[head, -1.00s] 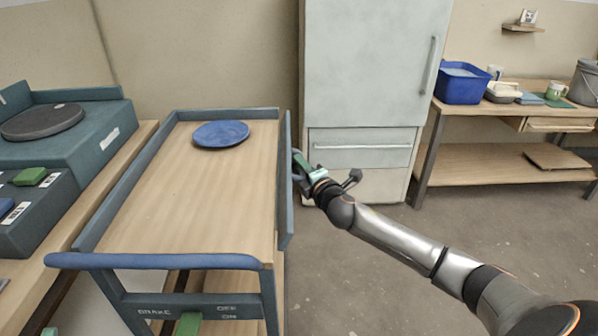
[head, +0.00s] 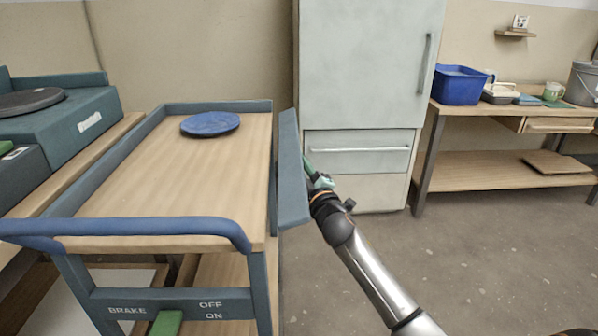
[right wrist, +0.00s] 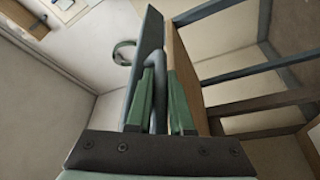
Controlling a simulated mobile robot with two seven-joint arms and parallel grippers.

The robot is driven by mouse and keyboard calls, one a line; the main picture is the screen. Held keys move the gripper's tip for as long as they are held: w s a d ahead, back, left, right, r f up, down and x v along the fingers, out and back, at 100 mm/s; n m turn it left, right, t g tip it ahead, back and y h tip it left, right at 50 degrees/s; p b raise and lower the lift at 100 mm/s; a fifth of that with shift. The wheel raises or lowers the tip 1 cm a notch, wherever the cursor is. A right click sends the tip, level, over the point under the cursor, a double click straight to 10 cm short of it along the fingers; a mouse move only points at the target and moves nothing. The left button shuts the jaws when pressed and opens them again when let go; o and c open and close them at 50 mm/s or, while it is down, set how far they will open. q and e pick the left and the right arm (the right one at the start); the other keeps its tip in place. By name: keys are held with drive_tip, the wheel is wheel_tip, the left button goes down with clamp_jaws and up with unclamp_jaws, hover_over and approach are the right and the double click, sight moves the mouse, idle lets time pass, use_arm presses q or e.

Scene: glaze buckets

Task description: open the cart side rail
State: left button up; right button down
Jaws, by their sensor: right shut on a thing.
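The cart (head: 169,179) has a wooden top and blue-grey rails. Its right side rail (head: 292,172) leans outward, with its top edge apart from the tabletop. In the right wrist view, the rail (right wrist: 148,50) is a blue-grey panel beside the wooden cart top (right wrist: 184,75). My right gripper (head: 309,168) is at the outer face of the rail, partly hidden behind it. In the right wrist view, its green fingers (right wrist: 160,78) are shut on the rail's grey bent handle (right wrist: 155,64). My left gripper is not in view.
A blue plate (head: 210,124) lies on the cart's far end. A pale cabinet (head: 366,65) stands behind the cart. A workbench (head: 510,166) with a blue tub (head: 460,86) is at right. Floor to the cart's right is open.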

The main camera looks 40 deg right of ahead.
drive_tip(key=shift+w+f+m+t+b, duration=0.1)
drive_tip(key=shift+f+m+t+b, duration=0.3)
drive_tip(key=shift+m, duration=0.6)
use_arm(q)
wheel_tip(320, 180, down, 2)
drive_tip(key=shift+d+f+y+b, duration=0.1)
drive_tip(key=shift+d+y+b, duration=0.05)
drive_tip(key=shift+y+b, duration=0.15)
use_arm(e)
drive_tip(key=shift+a+f+m+h, duration=0.1)
drive_tip(key=shift+m+h, duration=0.3)
drive_tip(key=c, duration=1.1)
unclamp_jaws()
use_arm(q)
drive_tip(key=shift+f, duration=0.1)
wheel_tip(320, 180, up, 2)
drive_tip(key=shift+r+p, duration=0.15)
drive_tip(key=shift+p, duration=0.8)
use_arm(e)
drive_tip(key=v, duration=1.2)
drive_tip(key=shift+s+a, duration=0.1)
drive_tip(key=shift+s, duration=0.15)
